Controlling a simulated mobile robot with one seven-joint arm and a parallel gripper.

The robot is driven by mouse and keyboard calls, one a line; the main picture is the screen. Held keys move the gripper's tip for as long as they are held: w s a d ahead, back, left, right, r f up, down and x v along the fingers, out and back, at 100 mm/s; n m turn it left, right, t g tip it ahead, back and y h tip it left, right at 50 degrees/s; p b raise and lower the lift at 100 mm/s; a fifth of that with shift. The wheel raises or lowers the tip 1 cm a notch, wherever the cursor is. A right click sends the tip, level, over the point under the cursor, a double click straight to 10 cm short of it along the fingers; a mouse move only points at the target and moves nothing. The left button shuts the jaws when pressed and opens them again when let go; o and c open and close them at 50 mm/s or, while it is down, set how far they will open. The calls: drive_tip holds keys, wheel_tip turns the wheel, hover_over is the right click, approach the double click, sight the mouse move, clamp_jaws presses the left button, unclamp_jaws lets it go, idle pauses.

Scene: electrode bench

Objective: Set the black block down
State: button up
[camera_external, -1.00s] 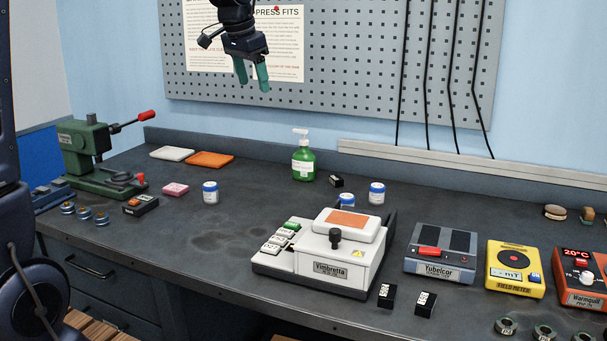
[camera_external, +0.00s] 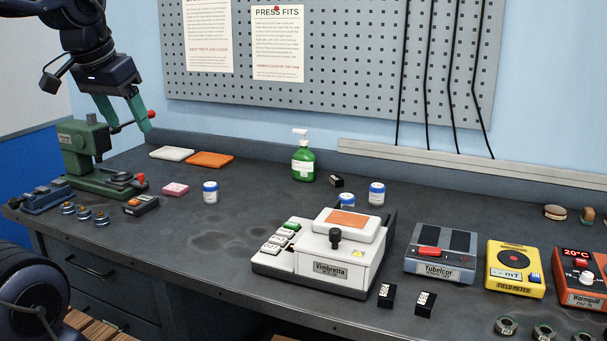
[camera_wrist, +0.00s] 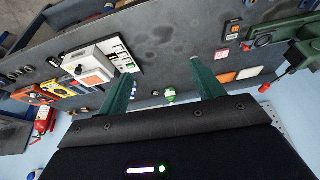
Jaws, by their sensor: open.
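My gripper (camera_external: 129,121) is open, with nothing between its green fingers. It hangs high at the upper left, in front of and above the green press. In the wrist view my gripper (camera_wrist: 160,70) also shows its two fingers spread wide, over the distant bench. Two small black blocks stand near the bench's front edge, one (camera_external: 386,295) beside the white Vimbretta machine and another (camera_external: 426,304) to its right. A third small black block (camera_external: 336,181) lies further back, right of the green bottle. I cannot tell which one the task means.
The green press (camera_external: 85,155) with its red-tipped lever is close to my gripper. The white Vimbretta machine (camera_external: 345,267), the Tubelcor unit (camera_external: 440,268) and a yellow meter (camera_external: 514,285) fill the right. A green pump bottle (camera_external: 303,165) stands at the back.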

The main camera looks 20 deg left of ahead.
drive_tip(key=s, duration=0.1)
drive_tip(key=s+f, duration=0.1)
drive_tip(key=s, duration=0.1)
drive_tip(key=shift+s+a+f+n, duration=0.1)
drive_tip(key=shift+a+f+n, duration=0.2)
drive_tip(key=shift+f, duration=0.1)
drive_tip(key=shift+d, duration=0.1)
